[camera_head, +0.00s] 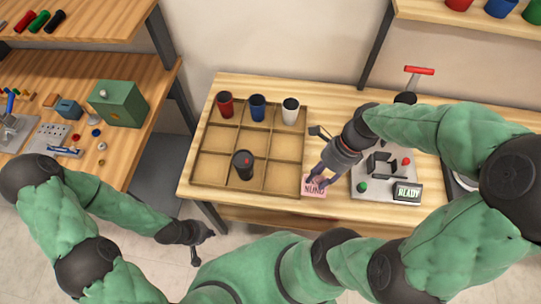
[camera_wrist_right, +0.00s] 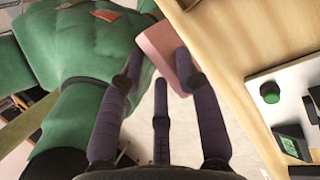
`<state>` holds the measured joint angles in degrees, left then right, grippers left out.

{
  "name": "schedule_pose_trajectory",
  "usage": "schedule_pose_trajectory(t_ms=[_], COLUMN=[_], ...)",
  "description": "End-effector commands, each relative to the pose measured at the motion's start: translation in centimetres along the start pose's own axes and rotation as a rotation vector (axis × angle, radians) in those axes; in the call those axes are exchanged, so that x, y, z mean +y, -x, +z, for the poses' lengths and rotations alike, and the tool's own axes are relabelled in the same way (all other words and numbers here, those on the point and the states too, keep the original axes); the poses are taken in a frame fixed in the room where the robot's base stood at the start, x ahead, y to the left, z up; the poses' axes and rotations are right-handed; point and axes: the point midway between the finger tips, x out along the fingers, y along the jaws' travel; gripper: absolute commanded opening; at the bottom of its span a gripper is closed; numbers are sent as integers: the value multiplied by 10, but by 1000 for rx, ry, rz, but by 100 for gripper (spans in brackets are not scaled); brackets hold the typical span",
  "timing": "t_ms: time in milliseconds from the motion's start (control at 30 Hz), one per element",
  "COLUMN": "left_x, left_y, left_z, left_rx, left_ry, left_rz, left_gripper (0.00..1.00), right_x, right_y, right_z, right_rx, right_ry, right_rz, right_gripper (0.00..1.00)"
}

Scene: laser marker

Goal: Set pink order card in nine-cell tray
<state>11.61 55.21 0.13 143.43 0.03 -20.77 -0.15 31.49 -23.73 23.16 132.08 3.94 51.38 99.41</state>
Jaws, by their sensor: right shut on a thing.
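The pink order card (camera_head: 314,192), with dark lettering like "NUNO", is at the table's front edge, just right of the tray's front right corner. My right gripper (camera_head: 317,180) is shut on it; the card also shows at the fingertips in the right wrist view (camera_wrist_right: 157,42). I cannot tell whether the card touches the table. The nine-cell tray (camera_head: 304,140) is wooden. Red (camera_head: 225,104), blue (camera_head: 258,107) and white (camera_head: 290,110) cups fill its back row.
A grey marker machine (camera_head: 372,190) with a green button and a "READY" display (camera_head: 407,192) stands right of the card. A red-handled press (camera_head: 418,71) is behind it. A side bench (camera_head: 110,165) with a green box (camera_head: 119,103) is at left.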

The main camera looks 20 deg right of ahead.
Motion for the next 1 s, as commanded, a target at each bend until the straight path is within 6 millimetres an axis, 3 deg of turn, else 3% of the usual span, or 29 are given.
schedule_pose_trajectory(t_ms=[333,600,867,1000], left_x=[-9,-16,-18,-21], left_y=[-26,-45,-49,-60], left_z=[-1,-2,-2,-2], left_rx=[0,0,0,0], left_ry=[0,0,0,0], left_rz=[0,0,0,0], left_gripper=[0,0,0,0], right_x=[-44,-71,-80,-86], right_y=[-44,-85,-96,-112], right_z=[56,72,79,78], right_rx=[3,3,2,3], right_ry=[9,6,6,4], right_rz=[5,4,2,4], right_gripper=[1,1,1,1])
